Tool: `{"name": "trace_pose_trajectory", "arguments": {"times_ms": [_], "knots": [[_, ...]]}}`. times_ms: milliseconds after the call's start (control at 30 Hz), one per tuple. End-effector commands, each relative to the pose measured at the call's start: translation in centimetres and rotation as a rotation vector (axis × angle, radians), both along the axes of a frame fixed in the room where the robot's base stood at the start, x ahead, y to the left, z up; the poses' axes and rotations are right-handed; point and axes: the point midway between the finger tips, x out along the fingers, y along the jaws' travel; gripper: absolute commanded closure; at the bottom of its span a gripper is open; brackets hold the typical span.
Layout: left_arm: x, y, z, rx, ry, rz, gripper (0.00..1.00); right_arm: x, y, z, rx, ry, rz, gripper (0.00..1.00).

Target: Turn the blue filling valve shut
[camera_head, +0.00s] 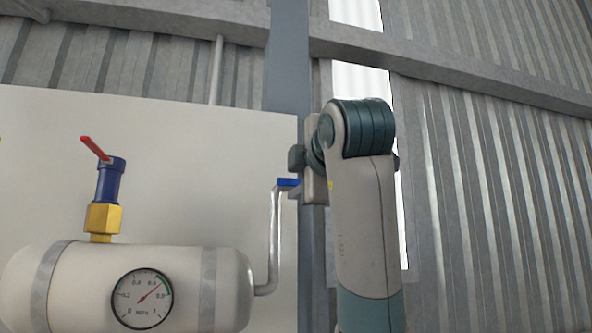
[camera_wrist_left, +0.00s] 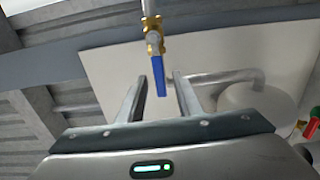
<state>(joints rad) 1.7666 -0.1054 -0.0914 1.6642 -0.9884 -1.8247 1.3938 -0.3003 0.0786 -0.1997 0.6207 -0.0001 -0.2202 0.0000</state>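The blue filling valve handle (camera_head: 288,182) shows at the top of a bent metal pipe (camera_head: 274,235), just left of my left arm. In the left wrist view the blue handle (camera_wrist_left: 158,80) hangs from a brass valve body (camera_wrist_left: 154,42) and points toward my gripper. My left gripper (camera_wrist_left: 161,82) is open, with one finger on each side of the handle's lower end. Gaps show on both sides, and I see no contact. In the head view the fingers are mostly hidden by my own arm. My right gripper is not in view.
A white tank (camera_head: 225,280) with a round pressure gauge (camera_head: 142,298) stands at the lower left. A red lever (camera_head: 95,148) sits on a blue and brass fitting above it. A pale panel (camera_head: 200,160), a grey post (camera_head: 289,60) and corrugated walls lie behind.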

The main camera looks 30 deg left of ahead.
Motion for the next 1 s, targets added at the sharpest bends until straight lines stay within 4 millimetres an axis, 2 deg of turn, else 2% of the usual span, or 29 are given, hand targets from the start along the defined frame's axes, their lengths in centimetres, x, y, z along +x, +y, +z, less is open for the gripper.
{"name": "trace_pose_trajectory", "arguments": {"times_ms": [433, 467, 567, 600, 1000], "knots": [[0.54, 0.66, -0.06, 0.000, 0.000, 0.001, 0.68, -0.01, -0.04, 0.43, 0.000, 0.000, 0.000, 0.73], [0.54, 0.66, -0.06, 0.000, 0.000, 0.001, 0.73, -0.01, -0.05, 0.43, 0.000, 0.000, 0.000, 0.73], [0.53, 0.65, -0.05, 0.000, 0.000, 0.001, 0.97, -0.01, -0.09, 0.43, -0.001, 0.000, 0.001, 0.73], [0.53, 0.65, -0.05, 0.000, 0.000, 0.001, 1.00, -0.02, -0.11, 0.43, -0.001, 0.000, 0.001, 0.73], [0.01, 1.19, -0.37, -0.018, -0.021, -0.001, 1.00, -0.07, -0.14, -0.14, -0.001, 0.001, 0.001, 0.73]]}}
